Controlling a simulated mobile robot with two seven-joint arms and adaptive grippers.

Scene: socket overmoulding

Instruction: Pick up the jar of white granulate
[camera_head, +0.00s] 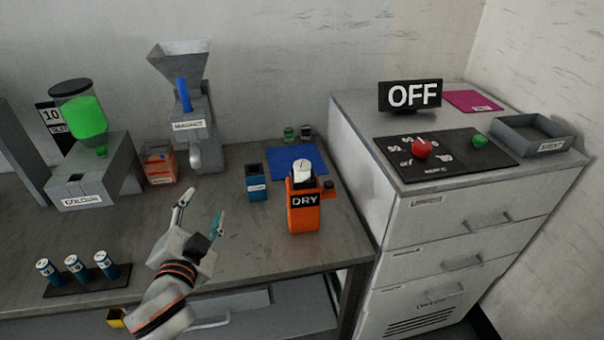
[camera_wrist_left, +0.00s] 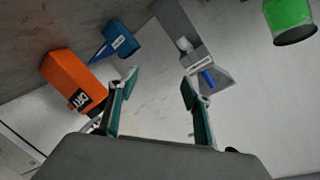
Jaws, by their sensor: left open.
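A white-filled jar-like container (camera_head: 302,172), which looks like the jar of white granulate, stands upright in the top of the orange box marked DRY (camera_head: 304,212). Its lower part is hidden by the box. My left gripper (camera_head: 203,207) is open and empty above the table, to the left of the orange box and apart from it. In the left wrist view the open fingers (camera_wrist_left: 160,82) have nothing between them. The orange box (camera_wrist_left: 74,82) shows there at the left, and I cannot make out the jar. My right gripper is in neither view.
A blue box (camera_head: 257,183) stands between my left gripper and the orange box. A grey hopper machine (camera_head: 198,135), an orange-brown box (camera_head: 159,165) and the COLOUR machine (camera_head: 92,177) stand behind. Several blue cylinders (camera_head: 74,268) stand front left. A cabinet (camera_head: 455,215) bounds the right.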

